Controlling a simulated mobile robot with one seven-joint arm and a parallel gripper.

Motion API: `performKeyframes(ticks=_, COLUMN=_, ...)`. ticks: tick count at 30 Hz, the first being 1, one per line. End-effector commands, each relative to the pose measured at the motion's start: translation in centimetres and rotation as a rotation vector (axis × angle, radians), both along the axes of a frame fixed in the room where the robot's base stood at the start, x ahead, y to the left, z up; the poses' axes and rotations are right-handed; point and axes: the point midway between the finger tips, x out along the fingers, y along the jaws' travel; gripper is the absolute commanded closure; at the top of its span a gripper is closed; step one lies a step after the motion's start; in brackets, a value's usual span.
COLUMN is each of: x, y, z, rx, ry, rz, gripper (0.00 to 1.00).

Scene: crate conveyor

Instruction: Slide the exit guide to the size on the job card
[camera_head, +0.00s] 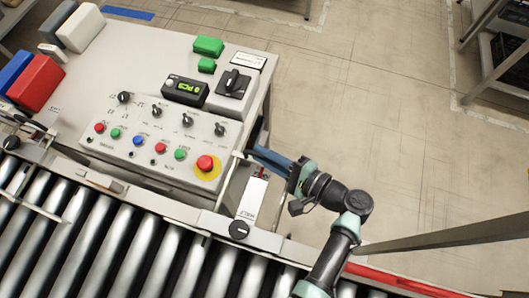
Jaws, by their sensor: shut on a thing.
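The exit guide (241,155) appears as a thin pale bar and bracket at the console's right corner, above the conveyor's edge. Below it is a light slide plate with a printed label (246,211) and a black knob (239,230). My gripper (255,154) reaches in from the right, low beside the console, and is shut on the guide's end. The fingertips are small and partly hidden, so the exact contact is unclear. A small white card with print (248,60), perhaps the job card, lies at the console's top right; its text is too small to read.
The console (120,75) carries knobs, coloured buttons, a red stop button (205,163), a green-lit display (186,88) and a rotary switch (234,82). Rollers (120,245) run along the bottom. Red and blue blocks (36,82) stand at left. Open floor lies right.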

Motion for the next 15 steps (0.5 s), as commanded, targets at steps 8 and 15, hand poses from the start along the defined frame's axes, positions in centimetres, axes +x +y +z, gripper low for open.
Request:
performKeyframes(ticks=8, x=-0.1, y=0.0, z=0.0, rx=-0.001, ry=0.002, rz=-0.001, gripper=1.00)
performKeyframes(ticks=15, x=-4.1, y=1.3, z=0.4, rx=0.004, ry=0.008, rz=-0.002, gripper=1.00)
